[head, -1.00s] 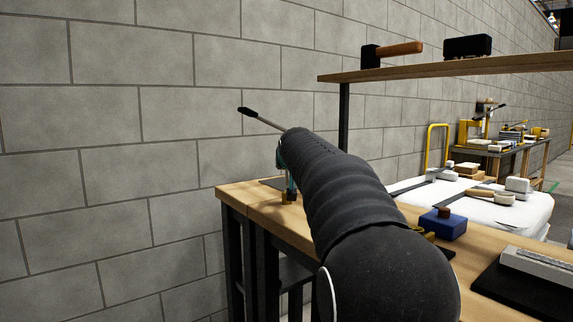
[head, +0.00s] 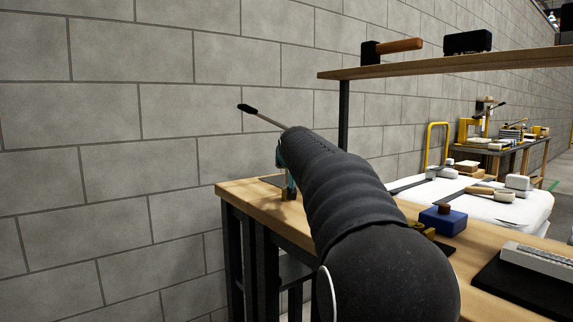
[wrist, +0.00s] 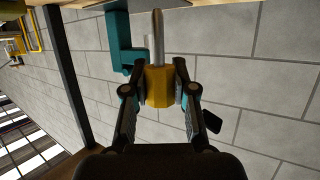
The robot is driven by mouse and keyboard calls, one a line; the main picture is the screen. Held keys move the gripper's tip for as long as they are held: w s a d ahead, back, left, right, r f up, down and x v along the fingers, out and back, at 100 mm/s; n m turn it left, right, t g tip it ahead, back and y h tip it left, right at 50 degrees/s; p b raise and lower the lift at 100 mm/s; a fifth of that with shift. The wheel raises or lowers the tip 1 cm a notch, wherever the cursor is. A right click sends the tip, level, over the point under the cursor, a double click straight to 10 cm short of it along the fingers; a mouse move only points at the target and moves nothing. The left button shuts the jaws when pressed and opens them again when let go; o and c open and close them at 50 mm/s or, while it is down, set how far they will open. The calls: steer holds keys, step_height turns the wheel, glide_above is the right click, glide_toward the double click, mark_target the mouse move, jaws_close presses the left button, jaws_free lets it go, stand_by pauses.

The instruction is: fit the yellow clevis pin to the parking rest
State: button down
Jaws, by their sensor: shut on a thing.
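The yellow clevis pin (wrist: 158,88) has a yellow body with a grey shank that points toward the top of the wrist view. My gripper (wrist: 160,78) is shut on its yellow body, one finger on each side. A teal bracket (wrist: 121,45) stands just left of the shank, close to it; whether they touch I cannot tell. A teal part (head: 281,153) shows at the arm's left edge above the bench. I cannot tell for sure which part is the parking rest.
A black-tipped lever (head: 262,115) sticks out behind my arm. The wooden bench (head: 240,193) has a blue box (head: 443,222) and a black mat (head: 520,288) on the right. A shelf (head: 450,68) hangs above. A block wall (head: 150,170) stands behind.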

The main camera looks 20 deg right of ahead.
mark_target(287, 179)
steer(key=shift+f, duration=0.15)
steer(key=shift+f+b, duration=1.25)
steer(key=shift+f, duration=0.15)
steer(key=shift+f, duration=0.15)
stand_by(0.5)
steer(key=shift+f+b, duration=0.65)
steer(key=shift+b, duration=0.1)
steer(key=c, duration=0.9)
jaws_free()
steer(key=shift+o, duration=0.2)
